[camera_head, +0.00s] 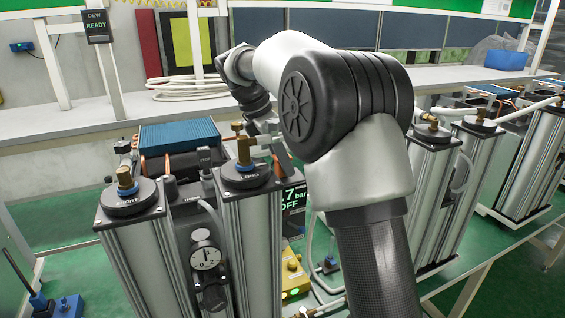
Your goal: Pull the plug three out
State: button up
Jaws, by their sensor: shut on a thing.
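My gripper (266,128) is at the end of my arm, which reaches forward and left and bends down behind the right-hand column of the near pair. The gripper is shut, at the light plug end (261,141) beside the brass fitting (243,151) on that column's black cap (244,176). Its fingertips are small and partly hidden by my arm. I cannot read a number on the plug, nor tell whether it is seated in the fitting. The left column has a similar brass fitting (125,181) on its cap, with no hose seen on it.
A gauge (206,258) sits between the near columns, with a blue finned cooler (178,135) behind them. A display reading OFF (294,205) and a yellow box (294,272) stand right of them. More columns (433,185) with white hoses stand at right. Coiled hose (188,88) lies on the back shelf.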

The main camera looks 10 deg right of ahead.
jog(key=shift+r, duration=1.2)
jog(key=o, duration=1.3)
jog(key=shift+c, duration=0.2)
